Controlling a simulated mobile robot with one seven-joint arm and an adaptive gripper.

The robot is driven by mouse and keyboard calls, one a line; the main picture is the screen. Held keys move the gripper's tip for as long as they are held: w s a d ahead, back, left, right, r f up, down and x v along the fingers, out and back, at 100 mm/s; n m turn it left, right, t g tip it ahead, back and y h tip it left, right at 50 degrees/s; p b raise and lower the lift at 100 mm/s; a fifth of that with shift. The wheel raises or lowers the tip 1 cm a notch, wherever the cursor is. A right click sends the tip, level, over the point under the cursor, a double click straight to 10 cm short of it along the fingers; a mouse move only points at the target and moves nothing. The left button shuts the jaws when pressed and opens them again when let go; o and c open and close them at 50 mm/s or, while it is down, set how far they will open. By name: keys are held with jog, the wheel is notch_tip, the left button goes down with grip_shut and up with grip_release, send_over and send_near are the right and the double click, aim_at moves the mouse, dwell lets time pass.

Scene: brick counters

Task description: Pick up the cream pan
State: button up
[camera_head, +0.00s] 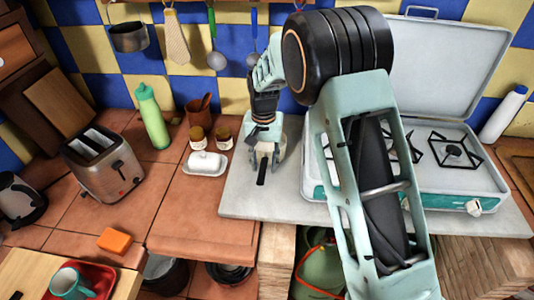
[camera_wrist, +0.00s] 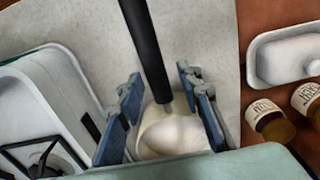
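The cream pan (camera_wrist: 172,132) has a pale round bowl and a long black handle, and sits on the grey worktop. In the head view, its black handle (camera_head: 261,176) points toward the front edge, and my gripper hides most of the bowl. My gripper (camera_head: 264,153) is low over the pan, pointing down. In the wrist view, its two blue fingers (camera_wrist: 160,90) stand apart on either side of the handle and the near part of the bowl. I see no finger closed on it.
A camping stove (camera_head: 457,190) with its lid up stands close on the right. A white butter dish (camera_head: 205,163) and two small jars (camera_head: 223,138) stand close on the left. A toaster (camera_head: 103,165) and green bottle (camera_head: 152,116) are farther left. Utensils hang behind.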

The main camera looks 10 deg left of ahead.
grip_shut()
jog(key=shift+w+r, duration=0.1)
